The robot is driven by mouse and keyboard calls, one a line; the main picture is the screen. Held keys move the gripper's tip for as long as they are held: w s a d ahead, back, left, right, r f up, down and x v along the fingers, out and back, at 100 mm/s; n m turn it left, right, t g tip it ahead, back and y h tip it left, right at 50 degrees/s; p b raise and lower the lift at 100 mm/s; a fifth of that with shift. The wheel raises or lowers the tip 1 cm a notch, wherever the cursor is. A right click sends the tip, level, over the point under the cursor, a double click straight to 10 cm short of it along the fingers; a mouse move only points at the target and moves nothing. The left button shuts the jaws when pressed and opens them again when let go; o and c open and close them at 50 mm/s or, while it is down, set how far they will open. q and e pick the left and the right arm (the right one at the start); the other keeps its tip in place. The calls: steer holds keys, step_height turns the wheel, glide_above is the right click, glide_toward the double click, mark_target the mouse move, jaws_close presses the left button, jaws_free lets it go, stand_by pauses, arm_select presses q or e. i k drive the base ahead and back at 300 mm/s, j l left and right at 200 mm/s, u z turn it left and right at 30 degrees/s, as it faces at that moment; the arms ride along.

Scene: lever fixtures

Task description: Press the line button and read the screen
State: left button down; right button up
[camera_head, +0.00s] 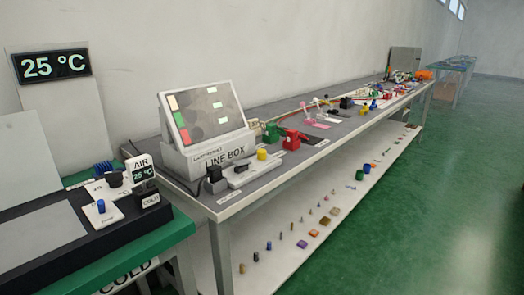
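A white box lettered "LINE BOX" (208,155) stands at the near end of the long grey-topped bench. Its tilted screen (207,112) faces me and shows coloured blocks, including red and green, and pale panels; any text on it is too small to read. A yellow round button (262,154) sits on a white base in front of the box. A black knob or lever (241,167) is just left of it. No label naming the line button is readable. Neither of my grippers is in view, and nothing touches the button or the screen.
A green-edged table (150,258) at near left holds an "AIR 25 °C" unit (143,172) and a blue knob (100,206). A wall display (51,65) reads 25 °C. Red and green fixtures (291,141) stand right of the button. The green floor (440,200) at right is clear.

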mark_target(261, 153)
steer(key=u, duration=0.35)
steer(key=i+l+u, duration=0.15)
steer(key=l+u, duration=0.15)
steer(key=i+l+u, duration=0.1)
steer(key=l+u, duration=0.55)
steer(key=i+l, duration=0.1)
steer(key=l, duration=0.6)
steer(key=i+l+u, duration=0.15)
steer(key=l, duration=0.55)
steer(key=k+l+z, duration=0.2)
steer(key=z, duration=0.15)
steer(key=i+j+u, duration=0.15)
steer(key=u, duration=0.2)
